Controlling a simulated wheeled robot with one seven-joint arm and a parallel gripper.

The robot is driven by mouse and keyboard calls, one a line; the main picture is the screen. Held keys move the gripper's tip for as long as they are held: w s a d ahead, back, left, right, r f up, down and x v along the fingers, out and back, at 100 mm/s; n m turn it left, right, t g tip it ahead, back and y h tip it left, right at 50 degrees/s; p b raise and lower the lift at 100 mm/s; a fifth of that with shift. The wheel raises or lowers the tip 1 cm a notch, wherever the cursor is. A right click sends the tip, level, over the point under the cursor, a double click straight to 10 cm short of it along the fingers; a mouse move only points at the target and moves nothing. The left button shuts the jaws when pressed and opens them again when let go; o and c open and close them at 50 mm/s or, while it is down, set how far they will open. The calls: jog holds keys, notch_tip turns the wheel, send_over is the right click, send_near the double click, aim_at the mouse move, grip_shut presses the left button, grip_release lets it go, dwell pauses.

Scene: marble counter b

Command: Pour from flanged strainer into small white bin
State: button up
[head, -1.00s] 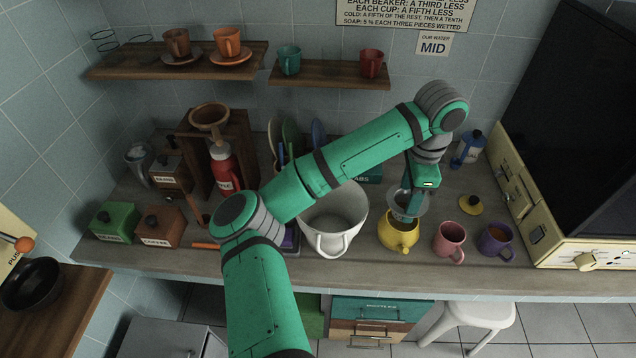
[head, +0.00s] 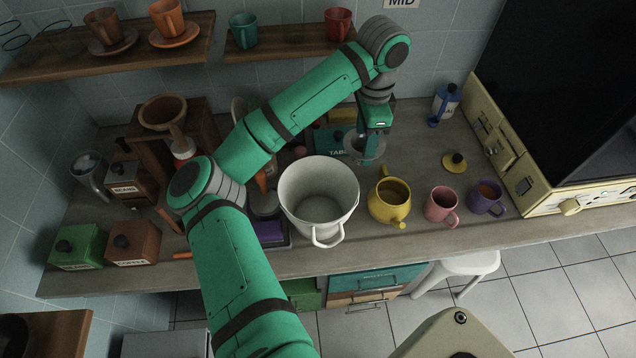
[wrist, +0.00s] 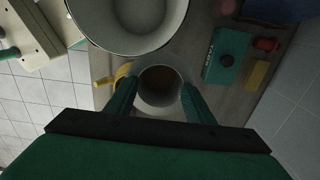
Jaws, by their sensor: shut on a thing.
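My gripper (head: 371,150) is shut on the flanged strainer (head: 362,149), a grey metal vessel with a wide rim. In the wrist view the strainer (wrist: 160,103) sits between my two green fingers (wrist: 158,92). Its inside looks dark brownish; I cannot tell what it holds. The small white bin (head: 320,200), a round, open tub with a front handle, stands on the counter to the left of the strainer and nearer the front. It also shows at the top of the wrist view (wrist: 140,44). Its visible inside looks empty.
A yellow teapot (head: 389,201) stands just right of the bin, with pink (head: 440,204) and purple (head: 485,198) mugs beyond. A teal tabs box (head: 331,141) is behind the bin. A blue bottle (head: 446,102) and a yellow lid (head: 454,162) are at right.

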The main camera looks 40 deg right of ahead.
aim_at(355, 151)
jog(key=shift+a+r, duration=0.2)
jog(key=shift+a, duration=0.1)
jog(key=shift+a+r+h, duration=0.65)
jog(key=shift+r+h, duration=0.15)
jog(key=shift+h, duration=0.2)
jog(key=shift+s+a+f+h, duration=0.1)
jog(key=shift+a+f+h, duration=0.1)
jog(key=shift+a+h, duration=0.3)
jog(key=shift+a+f+h, duration=0.2)
jog(key=shift+a+h, duration=0.2)
jog(key=shift+h, duration=0.1)
jog(key=shift+a+r+h, duration=0.25)
jog(key=shift+a+h, duration=0.6)
jog(key=shift+h, duration=0.05)
jog(key=shift+a+f+h, duration=0.25)
jog(key=shift+a+h, duration=0.2)
jog(key=shift+a, duration=0.05)
jog(key=shift+a+f+h, duration=0.25)
jog(key=shift+a+h, duration=0.2)
jog(key=shift+a+r+h, duration=0.1)
jog(key=shift+a+h, duration=0.05)
jog(key=shift+h, duration=0.35)
jog(key=shift+w+a, duration=0.2)
jog(key=shift+w, duration=0.05)
